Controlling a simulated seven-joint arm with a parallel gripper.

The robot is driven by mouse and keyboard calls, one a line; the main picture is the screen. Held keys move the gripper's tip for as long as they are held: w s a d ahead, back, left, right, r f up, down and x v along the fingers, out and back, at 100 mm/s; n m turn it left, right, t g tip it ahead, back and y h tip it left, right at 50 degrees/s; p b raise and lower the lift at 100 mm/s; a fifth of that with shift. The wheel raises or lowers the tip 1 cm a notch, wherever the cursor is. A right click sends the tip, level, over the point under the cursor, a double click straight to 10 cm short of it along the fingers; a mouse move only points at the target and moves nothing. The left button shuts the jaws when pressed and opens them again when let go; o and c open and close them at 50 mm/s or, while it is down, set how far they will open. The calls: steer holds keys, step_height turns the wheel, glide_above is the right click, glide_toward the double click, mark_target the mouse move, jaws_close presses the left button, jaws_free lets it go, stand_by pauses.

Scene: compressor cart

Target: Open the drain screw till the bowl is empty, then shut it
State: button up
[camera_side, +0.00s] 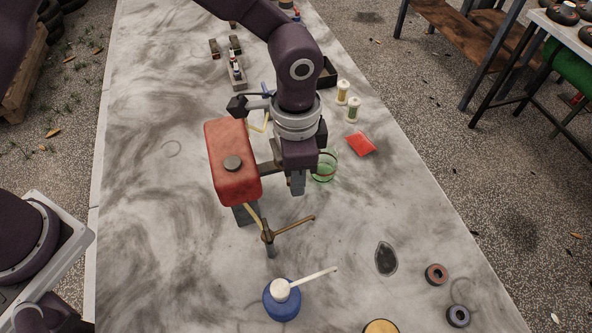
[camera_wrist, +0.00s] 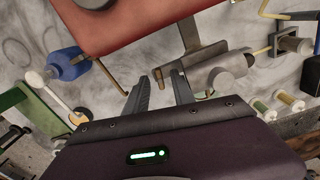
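A clear greenish bowl-like vessel (camera_side: 325,168) shows partly behind my gripper. A grey cylindrical fitting (camera_wrist: 215,72) with a round end sits right of my fingers in the wrist view. I cannot make out which part is the drain screw, nor any liquid level.
A brass-coloured lever on a post (camera_side: 288,230) stands in front of the tank. A blue bottle with a white spout (camera_side: 282,298) is nearer. A red packet (camera_side: 361,144) and two spools (camera_side: 353,108) lie to the right. Dark rings (camera_side: 436,274) lie front right. The bench's left side is clear.

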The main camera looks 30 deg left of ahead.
step_height(320, 180, up, 7)
steer(key=shift+r, duration=0.1)
stand_by(0.5)
steer(key=s+a+r+n+t, duration=0.1)
steer(key=s+a+r+n, duration=0.2)
steer(key=a+r, duration=0.45)
steer(key=s+a+r+n+t, duration=0.2)
steer(key=a+r, duration=0.5)
steer(key=a, duration=0.1)
steer(key=s+a+n+t, duration=0.2)
steer(key=s+a+n, duration=0.4)
steer(key=s+a, duration=0.3)
steer(key=s, duration=0.4)
steer(key=shift+r+t, duration=0.3)
